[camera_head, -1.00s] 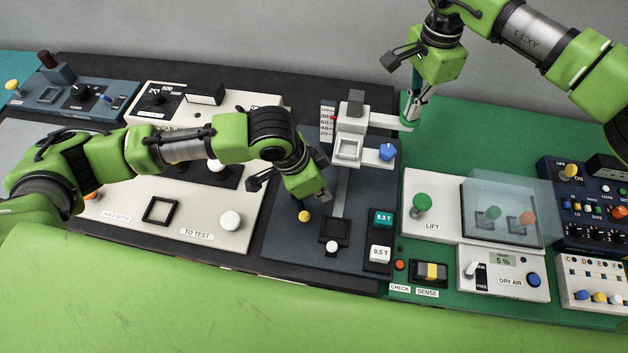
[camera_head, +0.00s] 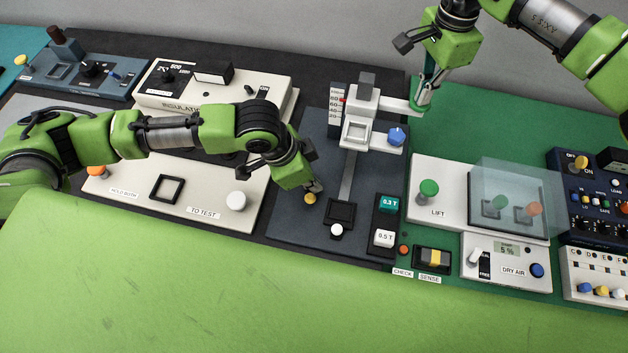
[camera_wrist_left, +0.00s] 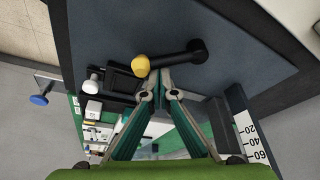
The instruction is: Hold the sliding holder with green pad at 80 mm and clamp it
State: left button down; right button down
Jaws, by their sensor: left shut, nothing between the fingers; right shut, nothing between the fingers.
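The white sliding holder (camera_head: 356,133) stands on a grey rail on the dark plate. A white arm (camera_head: 398,104) runs right from it. A scale (camera_head: 336,108) is at its left, with a small red mark that looks near 80. The green pad cannot be told clearly from the teal fingertips. My right gripper (camera_head: 424,102) is shut, with its tips at the arm's right end. My left gripper (camera_head: 317,188) is shut and empty beside the yellow ball (camera_head: 310,198) of a black lever. In the left wrist view this lever (camera_wrist_left: 185,55) lies just beyond the fingertips (camera_wrist_left: 162,92).
A blue knob (camera_head: 397,136) is on the holder's right side. A black square pad (camera_head: 340,212), a white knob (camera_head: 336,230) and the 0.3 T (camera_head: 388,206) and 0.5 T (camera_head: 383,238) blocks are nearby. A green LIFT knob (camera_head: 429,187) stands to the right.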

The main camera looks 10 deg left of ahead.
aim_at(307, 201)
pick_arm(q)
jog(key=a+m+g, duration=0.1)
jog(key=m, duration=0.1)
jog(key=s+a+m, duration=0.1)
jog(key=m, duration=0.2)
jog(key=shift+a+g+h, duration=0.1)
jog(key=shift+g+h, duration=0.2)
jog(key=shift+g, duration=0.1)
jog(key=m, duration=0.1)
jog(key=a+m+g, duration=0.1)
jog(key=m, duration=0.1)
jog(key=shift+s+a, duration=0.2)
jog(key=shift+a, duration=0.05)
jog(key=shift+a+m, duration=0.35)
jog(key=shift+m, duration=0.15)
jog(key=shift+w+a, duration=0.1)
jog(key=shift+a, duration=0.25)
jog(key=shift+w+a, duration=0.1)
jog(key=shift+a, duration=0.05)
jog(key=d, duration=0.1)
jog(key=s+d, duration=0.1)
jog(key=s+d+r, duration=0.1)
jog(key=d, duration=0.1)
jog(key=shift+s, duration=0.15)
jog(key=w+v, duration=0.1)
jog(key=v, duration=0.9)
jog(key=shift+w+f, duration=0.1)
